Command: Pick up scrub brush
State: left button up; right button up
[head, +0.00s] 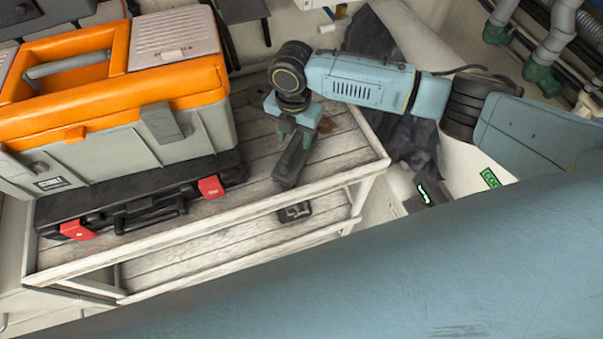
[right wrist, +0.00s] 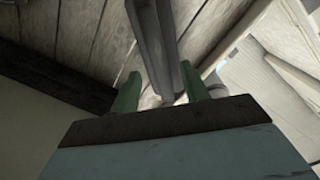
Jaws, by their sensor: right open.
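A dark grey, elongated object (head: 290,165), which looks like the scrub brush, is at the right part of the wooden bench top, under my right gripper. My right gripper (head: 295,136) reaches down over its far end, jaws open. In the right wrist view a long grey bar (right wrist: 155,40), likely the same brush, runs between the two green fingers of the gripper (right wrist: 157,88), one finger on each side. I cannot tell whether the fingers touch it. Its bristles cannot be made out. My left gripper is not in view.
An orange and grey toolbox (head: 180,140) and a flat black case (head: 110,203) with red latches fill the bench's left side. The slatted wooden bench (head: 245,212) has a raised rim and a lower shelf, where a small dark item (head: 294,212) lies. Pipes (head: 550,40) stand at upper right.

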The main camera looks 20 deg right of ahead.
aim_at(295, 144)
jog(key=shift+s+f, duration=0.1)
jog(key=shift+f, duration=1.75)
grip_shut()
